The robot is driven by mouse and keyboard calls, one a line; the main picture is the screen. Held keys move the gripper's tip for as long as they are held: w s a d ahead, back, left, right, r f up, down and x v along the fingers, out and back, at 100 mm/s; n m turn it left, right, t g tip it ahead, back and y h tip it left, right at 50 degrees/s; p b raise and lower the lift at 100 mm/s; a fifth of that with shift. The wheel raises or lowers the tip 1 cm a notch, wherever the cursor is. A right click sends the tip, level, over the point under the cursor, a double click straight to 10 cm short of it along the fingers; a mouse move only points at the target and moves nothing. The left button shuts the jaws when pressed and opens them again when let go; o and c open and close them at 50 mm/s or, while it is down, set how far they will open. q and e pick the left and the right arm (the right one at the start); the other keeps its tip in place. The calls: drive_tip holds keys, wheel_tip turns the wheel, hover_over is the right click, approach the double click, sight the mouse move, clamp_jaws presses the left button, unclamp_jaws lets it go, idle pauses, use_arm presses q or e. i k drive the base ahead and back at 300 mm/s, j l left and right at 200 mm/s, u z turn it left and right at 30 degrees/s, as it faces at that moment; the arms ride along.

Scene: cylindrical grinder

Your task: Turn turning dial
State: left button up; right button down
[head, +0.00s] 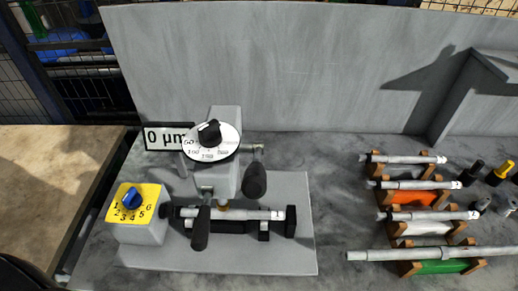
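The grinder (226,187) is a grey machine on a grey base plate. On its top sits a round white dial (225,147) with a black knob (209,132) and printed numbers. A second dial, a yellow plate (151,197) numbered around a blue knob (131,199), sits on a grey box at the machine's left. I cannot tell which one is the turning dial. A sign reading "0 µm" (164,139) stands behind the white dial. Neither gripper shows; a dark rounded shape at the bottom left corner is too cut off to identify.
Black handles (255,181) stick out at the grinder's front. A shaft (240,214) lies across the grinder. At right, several shafts (412,185) rest on coloured wooden holders, with small black and yellow parts (499,173) beside them. A grey wall (290,70) stands behind.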

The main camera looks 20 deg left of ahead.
sight(132, 200)
drive_tip(key=u, duration=1)
drive_tip(key=j, duration=0.3)
drive_tip(key=k, duration=0.05)
